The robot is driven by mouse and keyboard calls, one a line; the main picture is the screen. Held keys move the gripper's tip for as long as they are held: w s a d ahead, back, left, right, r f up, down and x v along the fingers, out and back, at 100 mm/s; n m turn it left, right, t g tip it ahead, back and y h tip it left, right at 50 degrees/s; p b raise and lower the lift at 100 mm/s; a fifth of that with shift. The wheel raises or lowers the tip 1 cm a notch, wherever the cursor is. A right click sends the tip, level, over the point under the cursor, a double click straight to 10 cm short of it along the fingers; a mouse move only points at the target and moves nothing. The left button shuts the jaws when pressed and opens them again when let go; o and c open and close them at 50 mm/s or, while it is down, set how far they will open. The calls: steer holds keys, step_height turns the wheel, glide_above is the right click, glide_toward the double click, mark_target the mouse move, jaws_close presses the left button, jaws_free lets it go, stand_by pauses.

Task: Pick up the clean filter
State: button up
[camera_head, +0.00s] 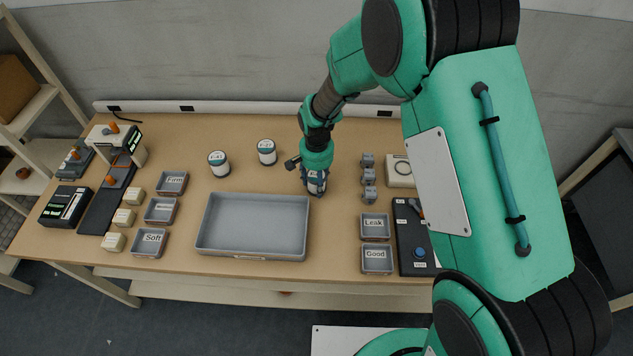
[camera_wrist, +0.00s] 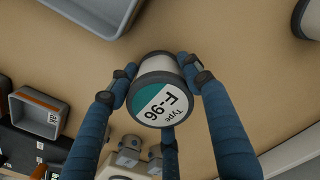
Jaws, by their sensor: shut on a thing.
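A white cylindrical filter (camera_wrist: 152,105) with a dark rim and a green-and-white top reading "Type F-96" is in the middle of the wrist view. My gripper (camera_wrist: 160,80) has its blue fingers closed around its sides. In the head view my gripper (camera_head: 316,184) points down over the table, just right of the large grey tray, with the filter mostly hidden by the fingers. I cannot tell whether it touches the table.
The large grey tray (camera_head: 252,254) is empty. Small bins marked Leak (camera_head: 374,238) and Good (camera_head: 376,271) stand right of it, with grey fittings (camera_head: 368,178) behind. Bins marked Firm (camera_head: 172,192) and Soft (camera_head: 150,257) are at left. A black device (camera_head: 412,240) is at right.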

mark_target(316, 175)
steer(key=shift+r, duration=0.1)
step_height(316, 175, up, 10)
steer(key=shift+f+p, duration=0.1)
steer(key=shift+p, duration=1.15)
steer(key=shift+a, duration=0.1)
steer(key=shift+n, duration=0.3)
steer(key=s+a, duration=0.2)
steer(key=a, duration=0.1)
steer(key=s+a, duration=0.2)
steer(key=a, duration=0.1)
steer(key=s+a, duration=0.2)
steer(key=a, duration=0.1)
steer(key=shift+s+r, duration=0.2)
steer(key=shift+s, duration=0.1)
steer(key=s+a, duration=0.8)
steer(key=s, duration=0.1)
steer(key=shift+s+a+n, duration=0.25)
steer(key=shift+a+n, duration=0.15)
steer(key=shift+f+b, duration=0.6)
steer(key=shift+f, duration=1.8)
